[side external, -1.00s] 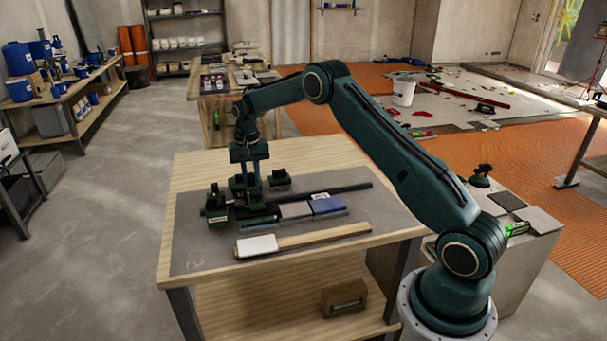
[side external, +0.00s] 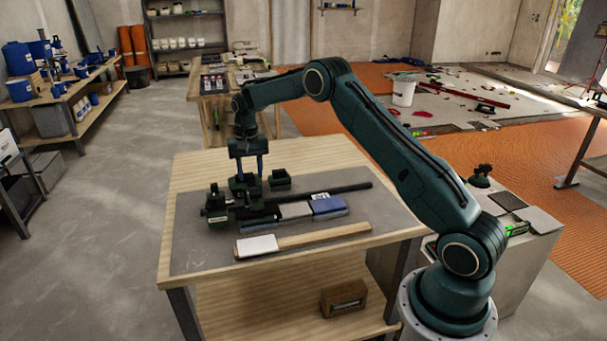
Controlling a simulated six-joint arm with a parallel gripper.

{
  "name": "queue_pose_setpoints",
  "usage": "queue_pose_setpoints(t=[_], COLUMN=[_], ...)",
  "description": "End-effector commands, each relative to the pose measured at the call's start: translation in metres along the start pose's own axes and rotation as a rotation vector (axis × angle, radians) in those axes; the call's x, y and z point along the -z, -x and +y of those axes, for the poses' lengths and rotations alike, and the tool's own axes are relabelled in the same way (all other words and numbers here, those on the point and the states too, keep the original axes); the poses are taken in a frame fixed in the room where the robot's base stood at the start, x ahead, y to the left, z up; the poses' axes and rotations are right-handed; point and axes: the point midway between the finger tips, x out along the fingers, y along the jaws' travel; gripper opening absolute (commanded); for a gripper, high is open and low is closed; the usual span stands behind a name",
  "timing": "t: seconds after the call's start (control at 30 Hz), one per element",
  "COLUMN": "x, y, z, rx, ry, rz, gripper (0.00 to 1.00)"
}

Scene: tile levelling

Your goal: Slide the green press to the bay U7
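My gripper (side external: 248,181) points down over the left part of the table. Its two fingers stand on either side of the upper part of the green press (side external: 258,211) and appear shut on it, though the contact is small and dark. The press sits at a dark rail (side external: 346,188) that runs to the right across the work mat. To its right are a grey piece (side external: 295,210) and a blue block (side external: 327,205) with a white label. A dark green end piece (side external: 216,205) stands at the rail's left. I cannot read which bay is U7.
A small dark green holder (side external: 280,180) stands behind the rail. A wooden strip (side external: 325,235) with a white tile (side external: 257,246) lies in front. The grey mat (side external: 200,257) has bare room at its front left. A wooden box (side external: 343,298) is on the lower shelf.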

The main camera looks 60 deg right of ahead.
Motion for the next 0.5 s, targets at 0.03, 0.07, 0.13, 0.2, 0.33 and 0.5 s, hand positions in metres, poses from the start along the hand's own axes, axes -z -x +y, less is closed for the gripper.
queue_pose_setpoints(t=[0.03,0.07,0.13,0.2,0.33,0.5], x=[0.0,0.0,0.0,0.0,0.0,0.0], y=[0.004,0.006,0.011,0.017,0.026,0.037], z=[0.0,0.0,0.0,0.0,0.0,0.0], rx=[0.0,0.0,0.001,0.001,0.001,0.0], ry=[0.0,0.0,0.0,0.0,0.0,0.0], rz=[0.001,0.0,0.001,0.002,0.002,0.0], gripper=[0.4,0.4,0.4,0.4,0.4,0.4])
